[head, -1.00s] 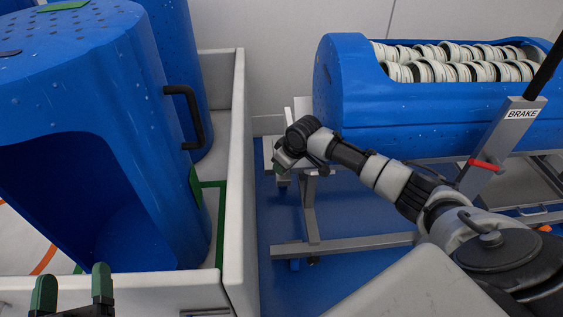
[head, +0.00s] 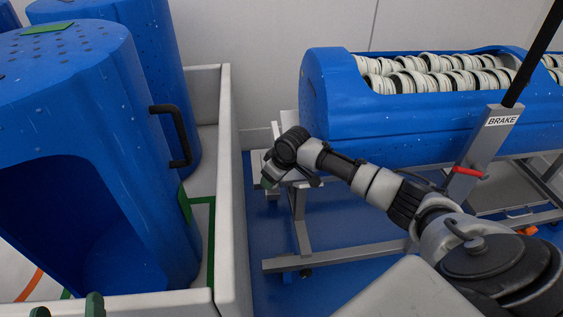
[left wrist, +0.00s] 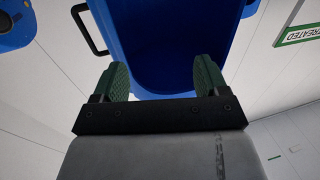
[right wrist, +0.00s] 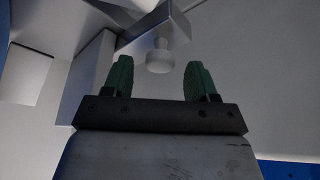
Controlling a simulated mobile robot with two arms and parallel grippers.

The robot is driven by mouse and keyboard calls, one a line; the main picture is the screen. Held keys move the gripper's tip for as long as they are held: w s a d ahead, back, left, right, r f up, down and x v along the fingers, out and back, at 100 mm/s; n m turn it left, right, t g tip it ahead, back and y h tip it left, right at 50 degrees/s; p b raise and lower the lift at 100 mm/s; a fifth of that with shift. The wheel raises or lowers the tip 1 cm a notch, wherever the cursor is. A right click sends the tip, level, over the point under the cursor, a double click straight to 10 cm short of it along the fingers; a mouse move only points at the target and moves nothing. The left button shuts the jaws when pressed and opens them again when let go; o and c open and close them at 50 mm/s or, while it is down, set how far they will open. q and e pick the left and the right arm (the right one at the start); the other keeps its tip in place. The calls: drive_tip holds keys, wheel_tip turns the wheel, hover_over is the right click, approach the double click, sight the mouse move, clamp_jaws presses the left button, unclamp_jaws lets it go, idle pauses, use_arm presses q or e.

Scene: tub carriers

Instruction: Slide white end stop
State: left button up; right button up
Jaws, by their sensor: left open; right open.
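In the right wrist view a pale round knob (right wrist: 160,57) sits on a short stem under a grey metal piece (right wrist: 155,25). It may belong to the white end stop; I cannot tell for sure. My right gripper (right wrist: 161,80) is open, with the knob between and beyond its green fingertips, apparently untouched. In the head view my right gripper (head: 268,178) is at the near left end of the carrier frame (head: 300,225), and its own wrist hides most of that spot. My left gripper (head: 67,306) is open and empty before the upright blue tub (head: 100,130).
A blue tub (head: 400,120) full of white rings lies on the carrier. A post marked BRAKE (head: 490,140) with a red lever (head: 468,172) stands at right. A pale walled bin (head: 232,200) holds upright blue tubs. Blue floor lies between bin and carrier.

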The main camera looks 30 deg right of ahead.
drive_tip(key=p+v, duration=0.1)
drive_tip(key=v, duration=0.3)
drive_tip(key=shift+r+p, duration=0.1)
drive_tip(key=shift+p, duration=0.2)
use_arm(q)
drive_tip(key=s+a+f+g+y+p, duration=0.1)
drive_tip(key=s+a+f+g+y, duration=0.2)
drive_tip(key=s+f+g, duration=0.3)
wheel_tip(320, 180, down, 3)
drive_tip(key=g, duration=0.3)
drive_tip(key=shift+s+a+f+n+g+p, duration=0.2)
drive_tip(key=shift+s+a+n+g+p, duration=0.1)
drive_tip(key=shift+g+p, duration=0.1)
use_arm(e)
drive_tip(key=v, duration=0.5)
drive_tip(key=shift+s+r, duration=0.1)
